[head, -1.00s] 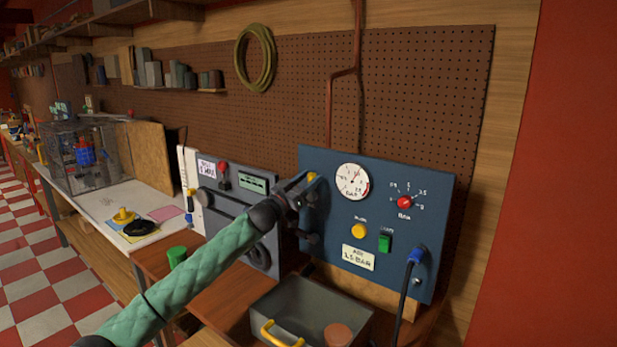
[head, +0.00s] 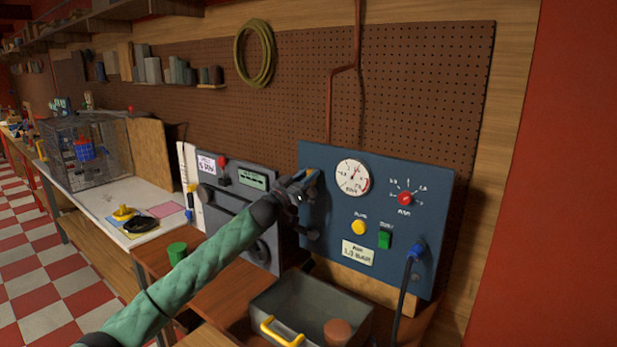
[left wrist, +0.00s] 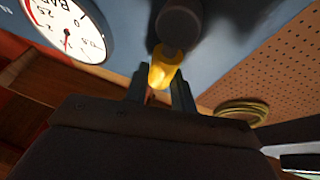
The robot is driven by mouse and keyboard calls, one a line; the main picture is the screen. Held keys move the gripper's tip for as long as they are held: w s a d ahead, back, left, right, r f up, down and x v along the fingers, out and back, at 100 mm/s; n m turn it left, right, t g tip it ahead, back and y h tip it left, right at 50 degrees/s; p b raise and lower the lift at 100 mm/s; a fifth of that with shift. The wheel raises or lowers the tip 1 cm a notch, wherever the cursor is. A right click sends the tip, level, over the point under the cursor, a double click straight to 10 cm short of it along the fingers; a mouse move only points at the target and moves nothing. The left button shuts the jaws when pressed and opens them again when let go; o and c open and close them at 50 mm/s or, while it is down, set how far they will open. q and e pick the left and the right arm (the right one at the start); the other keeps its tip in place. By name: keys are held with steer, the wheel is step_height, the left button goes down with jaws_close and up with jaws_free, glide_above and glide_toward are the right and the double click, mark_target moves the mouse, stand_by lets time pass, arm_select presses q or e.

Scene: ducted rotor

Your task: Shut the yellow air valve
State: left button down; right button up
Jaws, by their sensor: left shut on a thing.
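The yellow air valve handle (left wrist: 163,72) shows in the left wrist view, below a dark round valve body (left wrist: 178,25) on the blue panel. My left gripper (left wrist: 162,92) is shut on this handle, with one dark finger on each side of it. In the head view my left gripper (head: 307,183) is at the upper left part of the blue panel (head: 430,260), left of the pressure gauge (head: 352,178). There the gripper hides most of the valve. My right gripper is not in view.
The panel carries a red knob (head: 405,198), a yellow button (head: 359,227), a green button (head: 385,240) and a blue plug (head: 417,250) with a dark cable. A grey bin (head: 350,312) stands below. A grey machine (head: 238,220) stands close on the left.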

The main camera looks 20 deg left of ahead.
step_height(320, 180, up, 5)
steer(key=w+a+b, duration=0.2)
arm_select(q)
steer(key=w+a+f+n+y+p, duration=0.1)
steer(key=n+y, duration=0.5)
steer(key=n, duration=0.6)
steer(key=w+a+f+n+y+p, duration=0.1)
steer(key=a+f+n+y+p, duration=0.3)
steer(key=n, duration=0.9)
steer(key=shift+a+f+y+p, duration=0.2)
steer(key=shift+f+y+p, duration=0.2)
steer(key=shift+f+y, duration=0.55)
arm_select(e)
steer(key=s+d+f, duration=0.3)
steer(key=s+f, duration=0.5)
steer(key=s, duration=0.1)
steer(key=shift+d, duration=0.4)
arm_select(q)
steer(key=shift+r, duration=0.15)
steer(key=c, duration=1.2)
jaws_free()
steer(key=shift+o, duration=0.2)
